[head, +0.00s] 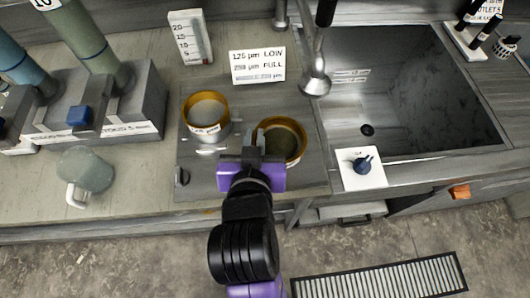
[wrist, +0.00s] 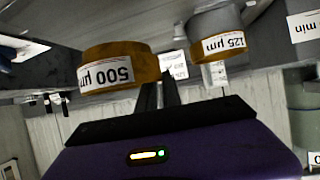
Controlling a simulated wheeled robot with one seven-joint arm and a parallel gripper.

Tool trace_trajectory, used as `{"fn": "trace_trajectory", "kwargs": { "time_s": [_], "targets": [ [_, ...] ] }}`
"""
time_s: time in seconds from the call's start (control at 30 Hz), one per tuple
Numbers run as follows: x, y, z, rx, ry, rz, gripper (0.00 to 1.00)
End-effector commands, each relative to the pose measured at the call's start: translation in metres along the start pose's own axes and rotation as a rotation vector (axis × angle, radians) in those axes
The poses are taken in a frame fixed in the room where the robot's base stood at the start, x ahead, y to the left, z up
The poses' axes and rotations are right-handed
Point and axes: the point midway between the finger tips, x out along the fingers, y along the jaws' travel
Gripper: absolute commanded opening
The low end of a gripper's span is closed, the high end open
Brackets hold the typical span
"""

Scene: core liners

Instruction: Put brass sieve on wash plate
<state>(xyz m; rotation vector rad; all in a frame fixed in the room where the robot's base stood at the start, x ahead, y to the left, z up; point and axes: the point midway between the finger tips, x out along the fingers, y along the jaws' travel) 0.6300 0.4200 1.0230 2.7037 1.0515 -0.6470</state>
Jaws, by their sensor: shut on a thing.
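A brass sieve labelled 500 µm (wrist: 119,68) is at my gripper's fingers in the wrist view, which looks upside down. It appears in the head view as the right-hand round brass sieve (head: 291,149), with a dark inside. My gripper (head: 263,139) is shut on its near-left rim; the fingers also show in the wrist view (wrist: 158,94). A flat dark grey plate (head: 247,98), probably the wash plate, lies under this area; I cannot tell whether the held sieve touches it. A second brass sieve (head: 205,118), labelled 125 µm in the wrist view (wrist: 223,44), stands to the left with a pale inside.
A sink (head: 420,100) is at the right, with a spray head (head: 315,84) over its left edge. A card (head: 258,66) and a scale (head: 190,38) stand behind. Racked tubes (head: 95,50) and a mug (head: 86,170) are left.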

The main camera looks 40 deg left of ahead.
Motion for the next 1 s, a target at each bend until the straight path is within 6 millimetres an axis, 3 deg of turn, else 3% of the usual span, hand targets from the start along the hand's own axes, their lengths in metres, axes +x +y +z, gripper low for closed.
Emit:
{"fn": "trace_trajectory", "kwargs": {
  "time_s": [0.5, 0.87, 0.9, 1.0],
  "targets": [
    [0.026, 0.000, 0.052, 0.000, 0.001, 0.001, 0.00],
    [0.028, 0.001, 0.055, 0.001, 0.003, 0.001, 0.00],
    [0.028, 0.001, 0.055, 0.001, 0.002, 0.001, 0.15],
    [0.028, 0.000, 0.055, 0.001, 0.002, 0.001, 0.31]
  ]
}}
